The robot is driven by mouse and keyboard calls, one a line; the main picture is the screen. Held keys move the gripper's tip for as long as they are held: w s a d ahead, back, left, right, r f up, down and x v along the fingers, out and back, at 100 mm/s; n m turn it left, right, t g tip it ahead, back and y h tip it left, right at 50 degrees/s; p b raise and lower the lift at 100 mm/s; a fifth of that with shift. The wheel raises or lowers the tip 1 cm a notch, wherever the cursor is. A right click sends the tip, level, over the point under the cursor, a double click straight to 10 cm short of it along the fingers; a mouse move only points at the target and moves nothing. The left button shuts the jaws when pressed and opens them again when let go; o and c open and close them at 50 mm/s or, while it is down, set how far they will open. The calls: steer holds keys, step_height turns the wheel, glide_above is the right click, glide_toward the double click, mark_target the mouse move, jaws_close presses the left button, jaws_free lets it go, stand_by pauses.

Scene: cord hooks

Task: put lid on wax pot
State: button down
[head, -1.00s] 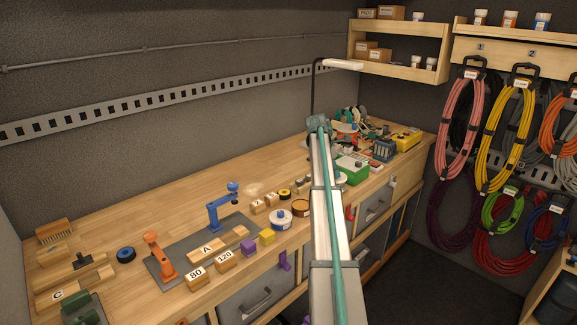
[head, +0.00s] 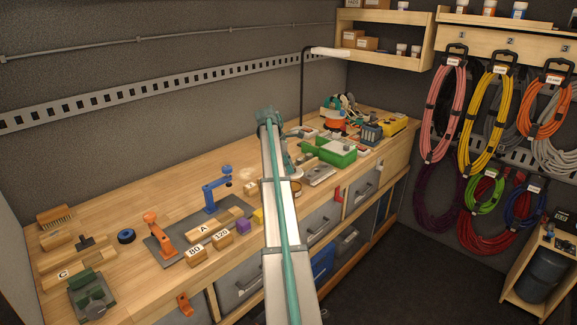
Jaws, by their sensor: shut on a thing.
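A round amber-brown tin (head: 296,187), which looks like the open wax pot, stands on the workbench just right of my arm. My arm covers its left part, so I cannot see its whole rim. The lid cannot be made out. My arm reaches up from the bottom middle of the head view over the bench, and its teal far joint stands above the bench's back part. My gripper's fingers are hidden behind the arm, and so is whatever they hold.
Left of my arm are an orange clamp (head: 158,232), a blue clamp (head: 216,193) and labelled sanding blocks (head: 196,256). Right of it are a green case (head: 337,151) and a yellow box (head: 390,126). Cords (head: 490,110) hang at the right. The bench's back left is clear.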

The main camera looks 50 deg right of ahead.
step_height(320, 180, down, 3)
steer(key=shift+f+b, duration=0.15)
steer(key=shift+b, duration=0.95)
steer(key=shift+f, duration=1.15)
steer(key=shift+p, duration=0.7)
steer(key=shift+f+p, duration=0.15)
steer(key=shift+p, duration=0.5)
stand_by(1.2)
steer(key=shift+c, duration=1.8)
jaws_free()
steer(key=shift+r+p, duration=2.25)
steer(key=shift+r, duration=1.25)
